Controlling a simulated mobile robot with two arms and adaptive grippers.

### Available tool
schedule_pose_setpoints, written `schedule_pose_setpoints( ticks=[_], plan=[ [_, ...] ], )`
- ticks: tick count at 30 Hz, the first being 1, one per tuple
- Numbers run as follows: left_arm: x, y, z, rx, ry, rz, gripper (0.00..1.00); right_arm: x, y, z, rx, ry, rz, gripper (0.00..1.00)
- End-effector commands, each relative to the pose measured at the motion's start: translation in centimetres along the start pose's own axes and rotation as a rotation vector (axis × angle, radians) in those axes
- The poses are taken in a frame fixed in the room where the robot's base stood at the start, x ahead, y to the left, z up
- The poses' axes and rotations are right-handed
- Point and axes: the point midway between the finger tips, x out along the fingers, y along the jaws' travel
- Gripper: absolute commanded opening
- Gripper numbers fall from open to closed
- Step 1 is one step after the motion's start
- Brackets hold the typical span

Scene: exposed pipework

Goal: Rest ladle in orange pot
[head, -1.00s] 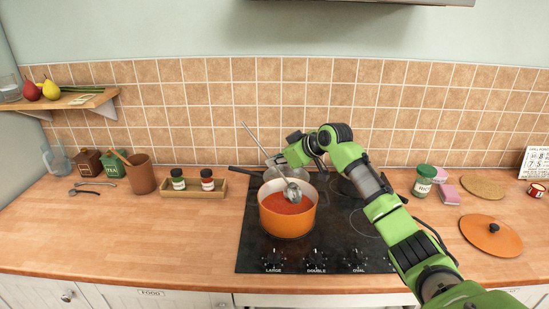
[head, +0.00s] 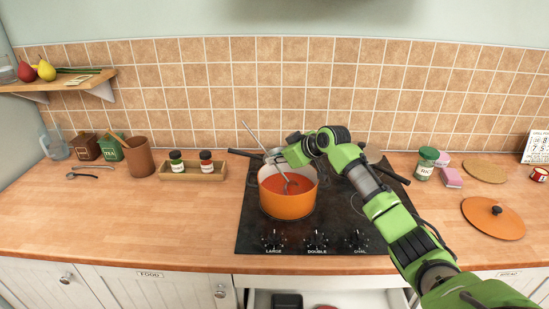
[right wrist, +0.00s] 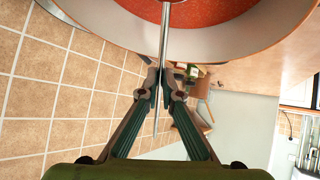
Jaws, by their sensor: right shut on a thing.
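The orange pot (head: 288,205) stands on the front left of the black hob and holds red soup. The ladle (head: 251,136) is a thin steel rod leaning up and left over the pot's back rim. My right gripper (head: 273,157) is at the pot's back rim, shut on the ladle's handle. In the right wrist view the handle (right wrist: 164,45) passes between the fingertips (right wrist: 162,85), with the soup beyond it. My left gripper is not in view.
The black hob (head: 340,225) has dark pan handles at its left and right back. A spice tray (head: 205,172) is to the left. A rice jar (head: 426,163) and an orange lid (head: 493,217) are to the right. The front left counter is clear.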

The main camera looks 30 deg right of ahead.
Motion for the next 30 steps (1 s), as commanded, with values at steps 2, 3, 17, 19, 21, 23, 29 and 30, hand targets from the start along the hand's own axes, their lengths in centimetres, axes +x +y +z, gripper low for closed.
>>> schedule_pose_setpoints(
  ticks=[2,3,17,19,21,23,29,30],
  plan=[
    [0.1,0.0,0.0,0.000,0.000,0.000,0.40,0.1,0.0,0.1,0.000,0.000,0.000,0.00],
    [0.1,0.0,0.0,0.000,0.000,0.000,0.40,0.1,0.0,0.1,0.000,0.000,0.000,0.00],
    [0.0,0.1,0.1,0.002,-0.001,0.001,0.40,0.1,0.0,0.1,0.000,0.000,0.000,0.25],
    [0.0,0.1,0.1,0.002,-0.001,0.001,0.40,0.1,0.0,0.1,0.000,0.000,0.000,0.25],
    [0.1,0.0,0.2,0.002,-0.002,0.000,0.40,0.1,-0.1,0.2,0.000,-0.003,-0.001,0.25],
    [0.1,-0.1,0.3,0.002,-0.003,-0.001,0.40,-0.1,0.0,0.2,0.000,-0.002,0.000,0.25],
    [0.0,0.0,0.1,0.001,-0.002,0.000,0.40,-2.5,0.1,0.2,-0.003,-0.001,0.003,0.25],
    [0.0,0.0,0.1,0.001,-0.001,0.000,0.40,-3.3,0.0,0.2,-0.004,-0.002,0.002,0.25]
  ],
)
